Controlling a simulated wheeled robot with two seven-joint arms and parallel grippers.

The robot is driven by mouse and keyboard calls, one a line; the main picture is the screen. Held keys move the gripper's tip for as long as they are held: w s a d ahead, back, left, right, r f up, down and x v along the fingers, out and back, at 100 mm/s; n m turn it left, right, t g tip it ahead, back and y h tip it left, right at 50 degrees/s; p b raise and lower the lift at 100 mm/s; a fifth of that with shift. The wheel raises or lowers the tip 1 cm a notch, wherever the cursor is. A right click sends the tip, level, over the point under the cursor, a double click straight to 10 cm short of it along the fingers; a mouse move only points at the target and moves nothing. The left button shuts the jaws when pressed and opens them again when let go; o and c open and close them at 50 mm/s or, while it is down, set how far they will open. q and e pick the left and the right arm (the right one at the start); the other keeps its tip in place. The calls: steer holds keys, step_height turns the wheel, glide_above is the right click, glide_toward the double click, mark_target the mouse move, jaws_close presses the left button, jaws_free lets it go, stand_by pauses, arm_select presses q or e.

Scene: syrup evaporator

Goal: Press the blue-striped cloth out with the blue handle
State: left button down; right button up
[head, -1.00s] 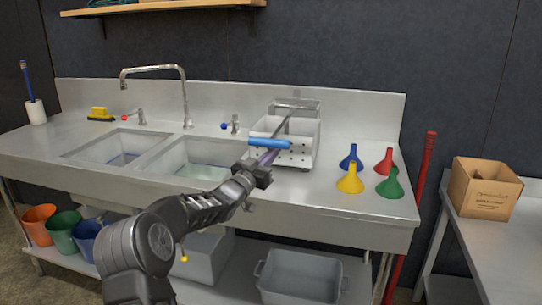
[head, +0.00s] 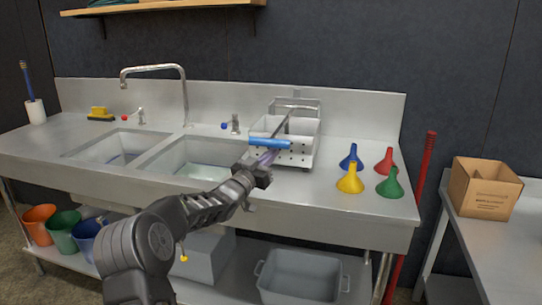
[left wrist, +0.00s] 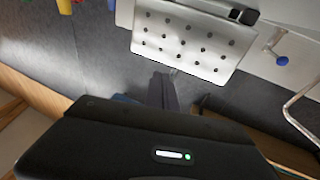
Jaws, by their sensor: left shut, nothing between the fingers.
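The blue handle (head: 270,142) is a horizontal bar on the end of a grey metal lever, at the front of a white press box (head: 303,157) with holes in its wall. The box stands on the counter right of the sinks and also shows in the left wrist view (left wrist: 188,42). My left gripper (head: 266,158) is shut and empty, just below and in front of the handle; I cannot tell whether it touches. Its fingers also show in the left wrist view (left wrist: 163,92). I cannot make out the blue-striped cloth; the box's inside is mostly hidden. My right gripper is out of view.
Two sink basins (head: 190,160) with a tall faucet (head: 184,95) lie left of the box. Blue (head: 350,160), red (head: 385,162), yellow (head: 349,180) and green (head: 390,184) funnels stand to its right. A cardboard box (head: 485,188) sits on the right-hand table.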

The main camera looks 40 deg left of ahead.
arm_select(q)
steer(key=shift+r, duration=0.1)
stand_by(0.5)
step_height(320, 180, up, 10)
steer(key=p, duration=0.6)
steer(key=shift+w+p, duration=0.1)
steer(key=shift+p, duration=0.25)
steer(key=shift+r, duration=0.3)
step_height(320, 180, up, 8)
steer(key=w+p, duration=0.2)
steer(key=p, duration=0.6)
steer(key=shift+a, duration=0.35)
steer(key=shift+r, duration=0.1)
